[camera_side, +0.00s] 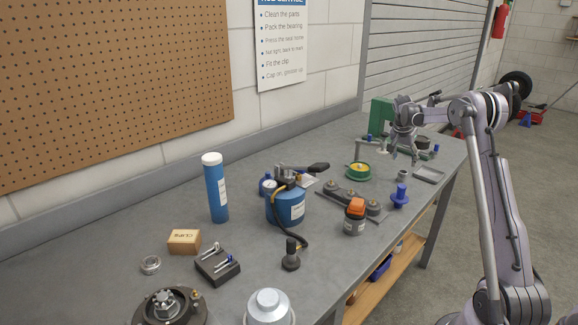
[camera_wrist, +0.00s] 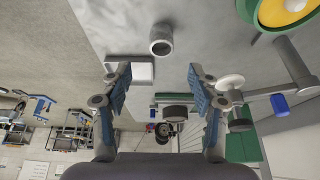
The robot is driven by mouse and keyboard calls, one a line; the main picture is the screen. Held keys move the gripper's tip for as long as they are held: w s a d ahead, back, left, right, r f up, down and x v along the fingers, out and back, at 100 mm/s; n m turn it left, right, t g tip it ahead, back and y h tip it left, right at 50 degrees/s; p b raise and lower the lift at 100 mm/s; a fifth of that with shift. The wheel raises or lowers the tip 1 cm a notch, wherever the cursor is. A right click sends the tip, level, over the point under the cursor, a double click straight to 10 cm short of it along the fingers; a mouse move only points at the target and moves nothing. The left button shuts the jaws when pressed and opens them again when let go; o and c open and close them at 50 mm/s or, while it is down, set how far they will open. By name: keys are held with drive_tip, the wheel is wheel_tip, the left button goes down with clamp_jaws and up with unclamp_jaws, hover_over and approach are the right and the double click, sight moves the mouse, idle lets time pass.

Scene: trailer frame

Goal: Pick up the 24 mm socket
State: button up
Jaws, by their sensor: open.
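A small grey metal socket (camera_side: 402,176) stands on the bench beside a shallow grey tray (camera_side: 429,175). I take it for the 24 mm socket; no size marking is readable. In the wrist view the socket (camera_wrist: 161,47) shows its round opening, beyond the fingertips and roughly centred between them. My gripper (camera_side: 403,158) is above the bench near the socket and apart from it. In the wrist view my gripper (camera_wrist: 158,78) has its two blue-padded fingers spread with nothing between them.
A green and yellow tin (camera_side: 357,171) and a blue spindle-like part (camera_side: 399,196) stand near the socket. A green press (camera_side: 381,117) is behind my gripper. A dark bar with posts (camera_side: 350,199) and an orange-capped jar (camera_side: 355,217) lie closer to the camera.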

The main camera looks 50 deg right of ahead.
sight(403, 172)
drive_tip(key=shift+x, duration=4.15)
drive_tip(key=shift+w+a, duration=0.1)
drive_tip(key=shift+a, duration=0.1)
clamp_jaws()
